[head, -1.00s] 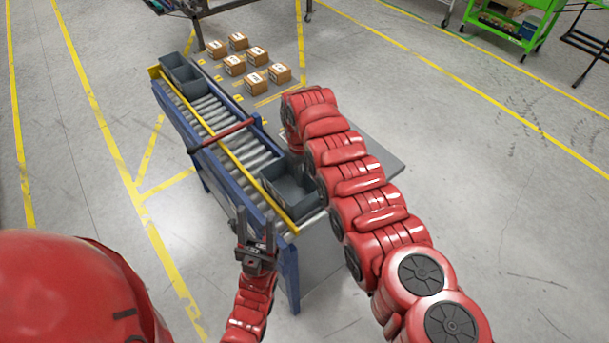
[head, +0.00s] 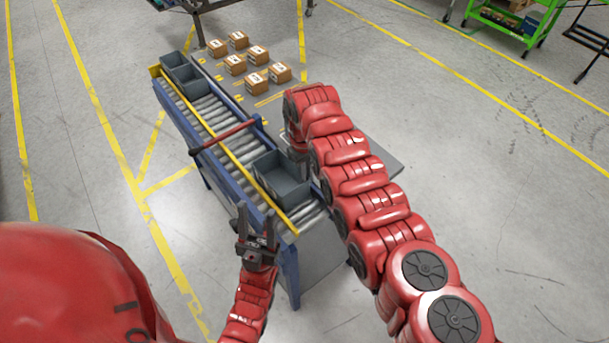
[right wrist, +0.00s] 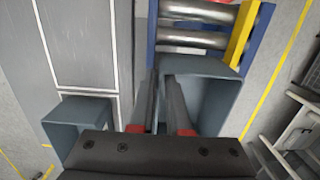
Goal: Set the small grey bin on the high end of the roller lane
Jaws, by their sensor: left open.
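The small grey bin (head: 281,183) is open-topped and empty, at the near end of the roller lane (head: 240,135). I cannot tell whether it touches the rollers. My right arm comes in from the right and its gripper is hidden behind the arm in the head view. In the right wrist view, the right gripper's fingers (right wrist: 164,108) sit close together on either side of a wall of the grey bin (right wrist: 215,105). My left gripper (head: 257,225) is open and empty, beside the lane's near left side, apart from the bin.
More grey bins (head: 186,78) stand at the lane's far end. A red bar (head: 225,134) crosses the lane, and a yellow rail (head: 217,141) runs along it. Several cartons (head: 256,83) lie behind. A grey box shape (right wrist: 78,122) shows at left in the right wrist view.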

